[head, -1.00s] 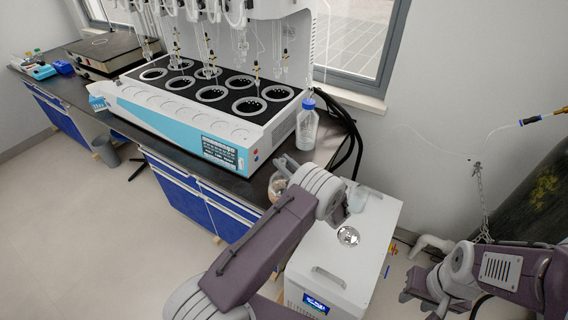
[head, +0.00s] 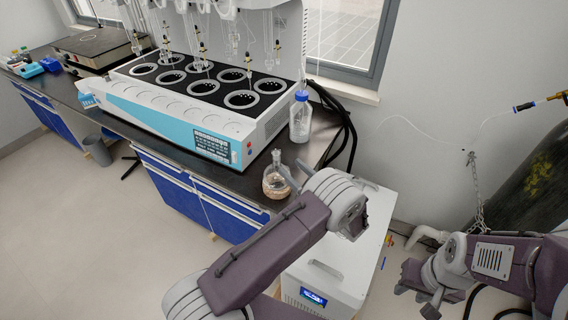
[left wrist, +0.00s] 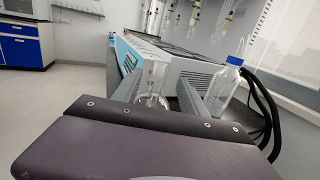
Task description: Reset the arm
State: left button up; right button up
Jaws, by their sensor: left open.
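My left gripper (head: 352,220) hangs over the white cabinet, to the right of the flask in the head view. In the left wrist view its two fingers (left wrist: 159,90) stand apart, with nothing gripped between them. A round glass flask (head: 277,182) with brownish contents stands upright on the dark bench near its front edge. It shows between and beyond the fingers in the left wrist view (left wrist: 152,98). My right gripper (head: 428,290) is low at the right, beside the cabinet; its jaw opening is unclear.
A multi-place distiller (head: 215,120) fills the bench behind the flask. A blue-capped bottle (head: 300,118) stands at its right end, near black hoses (head: 345,125). The white cabinet (head: 340,268) stands below the left gripper. A dark cylinder (head: 540,190) is at the right.

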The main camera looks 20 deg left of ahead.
pick_arm(q)
jog(key=shift+s+d, duration=0.25)
jog(key=shift+d, duration=0.1)
jog(key=shift+a, duration=0.1)
